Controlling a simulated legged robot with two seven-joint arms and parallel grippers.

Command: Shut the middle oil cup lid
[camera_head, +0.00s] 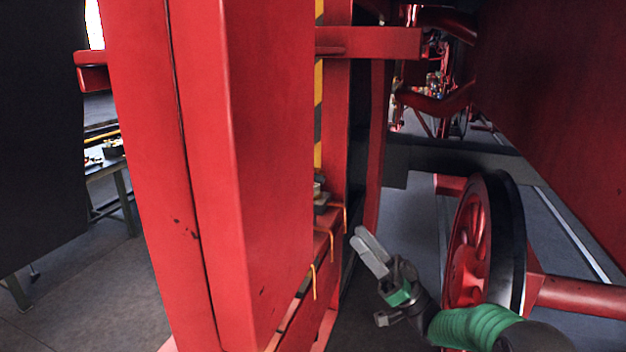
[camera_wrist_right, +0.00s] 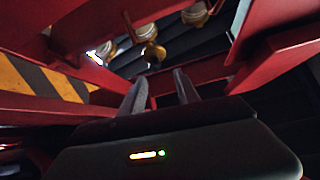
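In the right wrist view several pale and brass oil cups show beyond the fingers. The middle oil cup (camera_wrist_right: 147,31) has a round brass piece, which looks like its lid (camera_wrist_right: 153,52), standing off its mouth. Another oil cup (camera_wrist_right: 104,50) is to its left, and a third (camera_wrist_right: 195,14) is at the upper right. My right gripper (camera_wrist_right: 160,76) is open and empty, its two fingers apart and short of the middle cup. In the head view my right gripper (camera_head: 364,246) is right of the red frame; the cups are mostly hidden there. My left gripper is not in view.
A tall red frame (camera_head: 215,170) fills the left middle of the head view. Yellow thin pieces (camera_head: 314,282) hang along the frame's ledge. Red beams (camera_wrist_right: 285,55) border the cups.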

